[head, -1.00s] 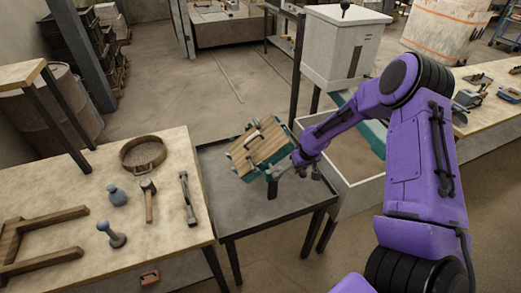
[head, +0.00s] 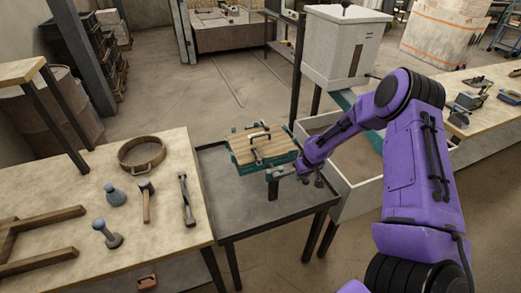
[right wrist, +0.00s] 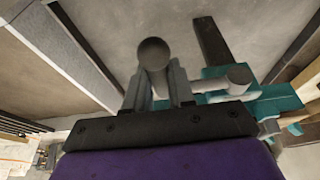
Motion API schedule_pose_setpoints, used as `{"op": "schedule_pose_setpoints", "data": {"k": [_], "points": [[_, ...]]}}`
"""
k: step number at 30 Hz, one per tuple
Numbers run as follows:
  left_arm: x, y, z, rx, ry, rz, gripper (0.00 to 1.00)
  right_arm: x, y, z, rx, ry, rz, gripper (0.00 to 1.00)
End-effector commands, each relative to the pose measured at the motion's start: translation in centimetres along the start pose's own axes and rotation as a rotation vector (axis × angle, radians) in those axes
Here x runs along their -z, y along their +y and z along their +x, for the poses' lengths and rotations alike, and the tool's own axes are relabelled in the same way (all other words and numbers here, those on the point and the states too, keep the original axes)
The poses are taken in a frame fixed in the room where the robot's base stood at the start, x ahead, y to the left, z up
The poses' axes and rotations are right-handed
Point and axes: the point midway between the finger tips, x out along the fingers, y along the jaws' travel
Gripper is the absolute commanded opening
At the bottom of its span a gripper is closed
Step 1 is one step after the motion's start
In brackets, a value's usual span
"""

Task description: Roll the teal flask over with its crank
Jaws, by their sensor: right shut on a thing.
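The teal flask (head: 243,168) is on a stand over the grey metal table, with a wooden board (head: 265,149) clamped on top. It looks about level. My right gripper (head: 302,171) is at the flask's right side, at the crank. In the right wrist view my right gripper (right wrist: 158,92) is shut on the crank's round grey handle (right wrist: 153,53). The grey crank arm (right wrist: 222,83) runs right toward the teal flask (right wrist: 275,104). The crank is mostly hidden by my gripper in the head view. My left gripper is not in view.
The grey table (head: 285,212) has bare room in front of the stand. A wooden bench (head: 160,225) at left holds a sieve (head: 142,153), a mallet (head: 146,198) and other tools. An open bin (head: 345,190) stands right, below a white hopper (head: 340,45).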

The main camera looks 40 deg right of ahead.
Motion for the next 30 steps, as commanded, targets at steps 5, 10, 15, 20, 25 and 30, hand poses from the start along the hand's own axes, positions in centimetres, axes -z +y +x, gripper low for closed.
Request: {"op": "schedule_pose_setpoints", "data": {"k": [5, 10, 15, 20, 25, 30], "points": [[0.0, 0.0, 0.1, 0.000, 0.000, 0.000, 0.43, -0.5, -0.1, 0.3, 0.001, -0.011, 0.000, 0.64], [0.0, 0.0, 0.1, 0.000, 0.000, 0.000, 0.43, -0.4, 0.0, 0.2, 0.001, -0.009, 0.000, 0.64], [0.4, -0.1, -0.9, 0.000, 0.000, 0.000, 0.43, -0.3, -0.1, -0.8, 0.001, -0.008, -0.001, 0.64], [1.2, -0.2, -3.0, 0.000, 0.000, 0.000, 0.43, -0.3, 0.0, -2.8, 0.000, -0.008, -0.002, 0.64], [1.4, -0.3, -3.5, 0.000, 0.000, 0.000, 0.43, -0.6, -0.1, -4.4, 0.001, -0.007, -0.002, 0.64], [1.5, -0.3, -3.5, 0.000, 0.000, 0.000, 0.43, -0.8, -0.1, -6.2, 0.001, -0.005, -0.002, 0.64]]}}
